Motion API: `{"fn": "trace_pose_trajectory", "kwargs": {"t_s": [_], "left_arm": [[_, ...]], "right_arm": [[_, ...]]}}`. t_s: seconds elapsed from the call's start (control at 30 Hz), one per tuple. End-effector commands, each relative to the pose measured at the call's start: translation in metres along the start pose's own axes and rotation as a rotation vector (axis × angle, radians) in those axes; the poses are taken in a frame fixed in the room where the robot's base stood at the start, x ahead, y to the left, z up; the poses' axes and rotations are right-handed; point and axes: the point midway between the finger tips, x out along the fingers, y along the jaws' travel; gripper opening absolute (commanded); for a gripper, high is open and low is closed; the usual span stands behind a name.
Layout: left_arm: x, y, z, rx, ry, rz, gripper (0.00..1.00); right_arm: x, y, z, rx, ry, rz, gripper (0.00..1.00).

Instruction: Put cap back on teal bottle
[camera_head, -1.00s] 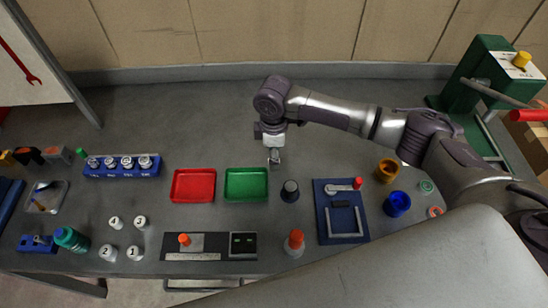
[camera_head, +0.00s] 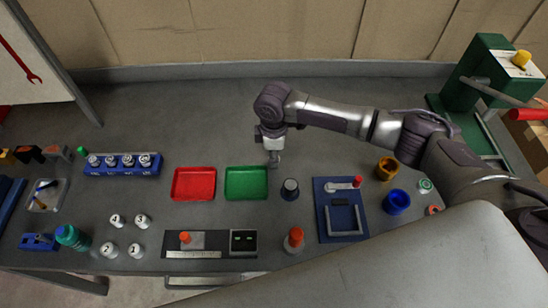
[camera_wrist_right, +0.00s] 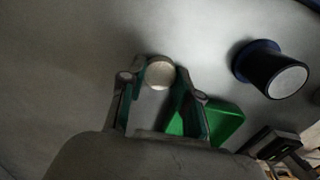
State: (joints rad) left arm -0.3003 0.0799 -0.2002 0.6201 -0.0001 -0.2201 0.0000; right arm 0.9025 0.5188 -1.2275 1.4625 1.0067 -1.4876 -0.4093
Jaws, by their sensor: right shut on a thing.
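The teal bottle (camera_head: 70,237) is at the front left of the bench, tilted in the picture; I cannot tell whether its mouth is bare. In the head view this piece is mostly hidden by the gripper. My left gripper is not in view.
A red tray (camera_head: 175,194) and a green tray (camera_head: 229,194) lie mid-bench. Several white numbered pieces (camera_head: 142,221) stand right of the bottle. A blue rack (camera_head: 121,171) is behind them. A dark cylinder (camera_head: 290,187) stands right of the green tray. The bench's back is clear.

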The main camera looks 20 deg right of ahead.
Motion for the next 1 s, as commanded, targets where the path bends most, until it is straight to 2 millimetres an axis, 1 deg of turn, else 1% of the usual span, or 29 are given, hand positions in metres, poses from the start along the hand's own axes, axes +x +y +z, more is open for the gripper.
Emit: {"fn": "trace_pose_trajectory", "kwargs": {"t_s": [0.17, 0.27, 0.37, 0.47, 0.5, 0.57, 0.8, 1.0], "left_arm": [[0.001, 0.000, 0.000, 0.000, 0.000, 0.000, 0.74], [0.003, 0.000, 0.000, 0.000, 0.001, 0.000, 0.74], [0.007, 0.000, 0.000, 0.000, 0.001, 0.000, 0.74], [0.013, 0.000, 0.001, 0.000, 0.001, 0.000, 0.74], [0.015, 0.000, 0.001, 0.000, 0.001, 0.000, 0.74], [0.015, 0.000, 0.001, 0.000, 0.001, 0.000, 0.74], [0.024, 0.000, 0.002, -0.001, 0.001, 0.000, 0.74], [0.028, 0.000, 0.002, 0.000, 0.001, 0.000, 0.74]], "right_arm": [[-0.002, 0.000, 0.000, 0.000, 0.001, 0.001, 0.22], [-0.007, 0.001, 0.000, 0.001, 0.001, 0.001, 0.22], [-0.018, 0.001, 0.000, 0.000, 0.003, 0.002, 0.22], [-0.035, 0.002, -0.001, -0.001, 0.003, 0.004, 0.22], [-0.042, -0.001, 0.001, -0.002, 0.002, 0.002, 0.22], [-0.048, -0.013, 0.009, -0.003, 0.001, -0.001, 0.22], [-0.080, -0.059, 0.036, -0.003, 0.000, 0.002, 0.22], [-0.100, -0.087, 0.052, 0.000, 0.000, 0.000, 0.22]]}}
